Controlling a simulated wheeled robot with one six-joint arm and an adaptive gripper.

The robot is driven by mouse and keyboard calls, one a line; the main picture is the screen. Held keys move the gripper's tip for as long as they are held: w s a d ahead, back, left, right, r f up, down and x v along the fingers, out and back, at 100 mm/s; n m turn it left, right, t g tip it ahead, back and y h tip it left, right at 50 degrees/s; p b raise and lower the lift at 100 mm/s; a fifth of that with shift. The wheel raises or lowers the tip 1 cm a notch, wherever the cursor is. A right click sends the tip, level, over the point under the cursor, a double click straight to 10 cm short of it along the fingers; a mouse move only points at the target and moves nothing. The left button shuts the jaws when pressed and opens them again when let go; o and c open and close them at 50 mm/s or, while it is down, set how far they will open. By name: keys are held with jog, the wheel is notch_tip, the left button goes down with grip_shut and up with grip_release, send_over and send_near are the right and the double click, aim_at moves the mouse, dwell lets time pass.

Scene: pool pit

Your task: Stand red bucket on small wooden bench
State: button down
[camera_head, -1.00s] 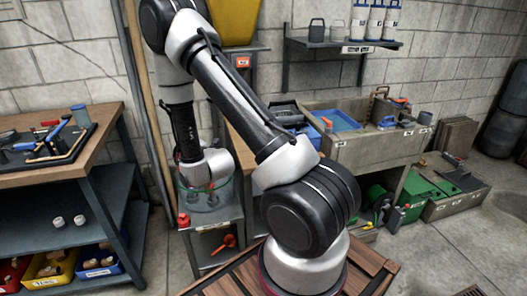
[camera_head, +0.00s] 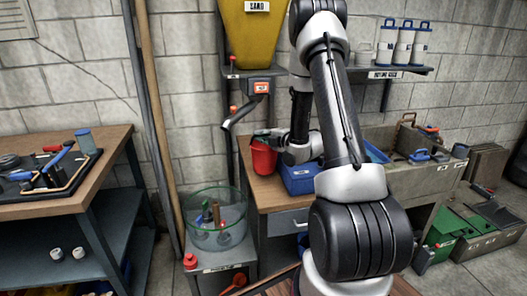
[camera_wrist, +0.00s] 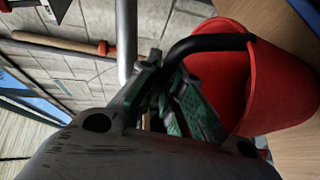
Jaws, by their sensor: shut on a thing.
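The red bucket (camera_head: 263,158) is upright over the wooden top of a drawer table (camera_head: 268,194), below the yellow hopper's spout. I cannot tell whether its base touches the wood. In the wrist view the bucket (camera_wrist: 278,95) fills the right side, beside a wooden surface. My gripper (camera_head: 272,134) is at the bucket's top. In the wrist view my gripper (camera_wrist: 178,100) is shut on the bucket's black handle, partly hidden by the wrist housing.
A blue bin (camera_head: 299,180) stands right of the bucket. A glass tub (camera_head: 214,222) with tools is lower left. The yellow hopper (camera_head: 252,40) and its grey spout (camera_head: 238,115) hang close above. A tool-covered workbench (camera_head: 60,195) is at left.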

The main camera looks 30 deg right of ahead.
aim_at(254, 143)
jog(key=shift+a+f, duration=0.1)
jog(key=shift+f, duration=2.15)
jog(key=c, duration=1.6)
grip_release()
jog(key=shift+o, duration=0.2)
